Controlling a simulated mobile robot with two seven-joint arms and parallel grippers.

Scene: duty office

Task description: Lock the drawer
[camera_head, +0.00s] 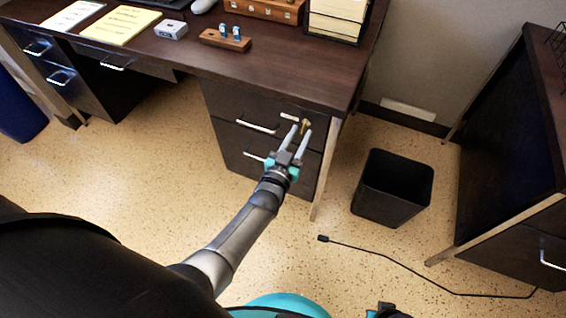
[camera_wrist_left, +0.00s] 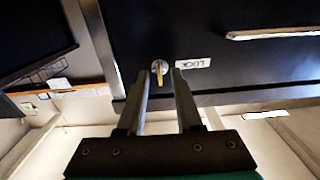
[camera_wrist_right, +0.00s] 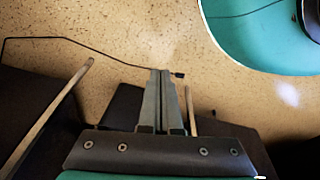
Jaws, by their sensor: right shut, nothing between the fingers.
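The top drawer (camera_head: 224,103) of the desk's right pedestal looks closed; its front also shows in the left wrist view (camera_wrist_left: 230,70). A brass key (camera_wrist_left: 159,67) sits in the lock, beside a white LOCK label (camera_wrist_left: 193,63). In the head view the key (camera_head: 306,124) shows near the fingertips. My left gripper (camera_head: 299,130) is open, pointing at the drawer front, with the key between the fingertips and gaps visible on both sides (camera_wrist_left: 160,73). Whether the tips reach past the key is unclear. My right gripper (camera_wrist_right: 160,72) is shut and empty, well away from the drawer.
A black waste bin (camera_head: 392,188) stands right of the desk. A black cable (camera_head: 400,262) lies on the floor. A dark cabinet (camera_head: 510,140) stands at the right. The desktop (camera_head: 270,62) holds papers, a small wooden stand (camera_head: 225,40) and trays.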

